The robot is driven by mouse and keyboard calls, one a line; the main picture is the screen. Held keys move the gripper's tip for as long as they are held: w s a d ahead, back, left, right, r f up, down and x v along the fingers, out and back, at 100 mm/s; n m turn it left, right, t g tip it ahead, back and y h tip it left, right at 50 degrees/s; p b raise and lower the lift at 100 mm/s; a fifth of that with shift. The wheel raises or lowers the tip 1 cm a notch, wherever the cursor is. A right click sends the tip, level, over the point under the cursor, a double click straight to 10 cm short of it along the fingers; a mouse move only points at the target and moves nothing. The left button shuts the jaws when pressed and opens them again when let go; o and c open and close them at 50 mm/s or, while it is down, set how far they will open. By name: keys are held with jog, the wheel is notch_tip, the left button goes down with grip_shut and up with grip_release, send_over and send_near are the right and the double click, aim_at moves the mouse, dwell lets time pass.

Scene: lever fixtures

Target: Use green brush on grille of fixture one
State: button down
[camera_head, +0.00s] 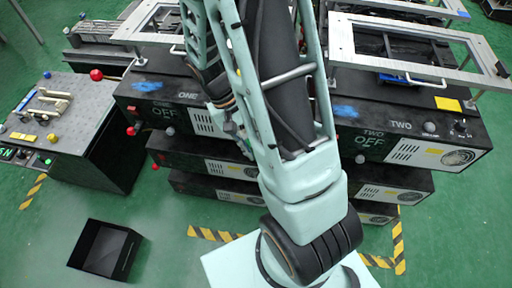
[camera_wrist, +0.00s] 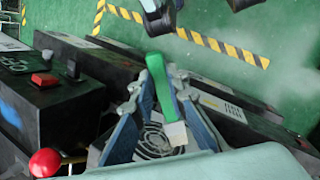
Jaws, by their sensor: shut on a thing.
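Fixture one (camera_head: 150,88) is the black box at left in the head view, marked ONE, with OFF on its front. Its slotted vent (camera_head: 205,122) shows beside my arm; my arm hides the front farther right. In the wrist view, a round grille (camera_wrist: 154,142) shows between the fingers of my gripper (camera_wrist: 165,82). My gripper is shut on the green brush (camera_wrist: 159,82), which has a pale block-like end (camera_wrist: 175,134). This end overlaps the grille in the picture; I cannot tell whether they touch. In the head view the brush is not clearly visible.
Fixture two (camera_head: 400,125) stands at right, with a metal frame (camera_head: 415,52) above it. A grey console (camera_head: 75,115) stands at left. A black open bin (camera_head: 103,250) sits on the green floor. A red ball knob (camera_wrist: 45,162) is close at lower left in the wrist view.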

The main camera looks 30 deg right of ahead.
jog(key=shift+r, duration=0.4)
jog(key=shift+s+d, duration=1.15)
jog(key=shift+d, duration=0.55)
jog(key=shift+w+a+r+p, duration=0.3)
jog(key=shift+w+a, duration=0.1)
jog(key=shift+a, duration=0.15)
jog(key=shift+w+a+r+p, duration=0.15)
jog(key=shift+w+a+p, duration=0.2)
jog(key=shift+a, duration=0.25)
jog(key=shift+w+a+r+p, duration=0.25)
jog(key=shift+w+a, duration=0.2)
jog(key=shift+a, duration=0.1)
jog(key=shift+s, duration=0.15)
jog(key=shift+s+a, duration=0.9)
jog(key=shift+s, duration=0.3)
jog(key=shift+s+a, duration=0.85)
jog(key=shift+s, duration=0.3)
